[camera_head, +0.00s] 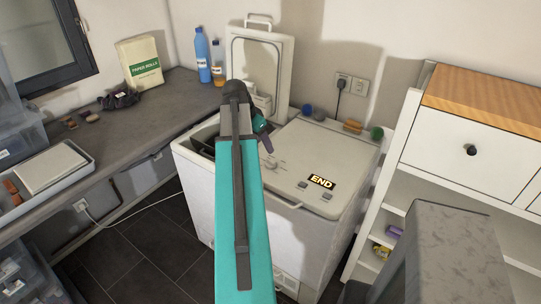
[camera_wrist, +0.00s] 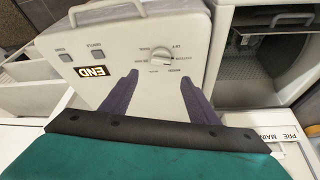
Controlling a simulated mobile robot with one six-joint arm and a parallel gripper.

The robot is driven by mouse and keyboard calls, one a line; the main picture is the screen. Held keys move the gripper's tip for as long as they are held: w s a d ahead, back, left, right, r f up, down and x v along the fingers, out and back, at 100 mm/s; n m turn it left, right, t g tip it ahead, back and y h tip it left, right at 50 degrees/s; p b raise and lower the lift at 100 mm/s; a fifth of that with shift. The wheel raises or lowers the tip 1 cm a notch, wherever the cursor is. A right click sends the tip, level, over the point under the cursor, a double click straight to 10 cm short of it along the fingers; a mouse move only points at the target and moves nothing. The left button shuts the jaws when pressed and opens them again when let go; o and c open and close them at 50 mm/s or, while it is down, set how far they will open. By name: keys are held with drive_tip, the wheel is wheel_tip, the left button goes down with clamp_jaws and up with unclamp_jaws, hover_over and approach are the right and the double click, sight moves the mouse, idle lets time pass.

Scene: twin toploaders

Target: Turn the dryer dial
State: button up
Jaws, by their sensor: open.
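The white machine (camera_head: 232,210) stands against the wall, with the END panel on its right part. In the wrist view a round white dial (camera_wrist: 161,56) with a raised grip bar and printed labels around it sits on this panel, which shows upside down. The lit END display (camera_wrist: 93,72) is beside it, also seen in the head view (camera_head: 321,182). My gripper (camera_wrist: 159,80) is open, its two purple fingers apart, with the dial showing beyond and between their tips. I see no contact with the dial. In the head view my arm partly hides the gripper.
An open lid (camera_head: 286,50) stands up at the machine's back left, over an open tub (camera_wrist: 265,60). Coloured balls and a brush lie along the back edge. A grey worktop (camera_head: 170,100) is at left, a white shelf unit (camera_head: 450,145) at right.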

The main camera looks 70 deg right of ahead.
sight(272, 160)
drive_tip(key=shift+p+x, duration=1.35)
drive_tip(key=shift+x, duration=3.65)
drive_tip(key=c, duration=1)
drive_tip(key=shift+s+d, duration=0.1)
drive_tip(key=shift+d, duration=0.3)
drive_tip(key=shift+c, duration=0.2)
drive_tip(key=shift+a+f, duration=0.1)
drive_tip(key=shift+a, duration=0.3)
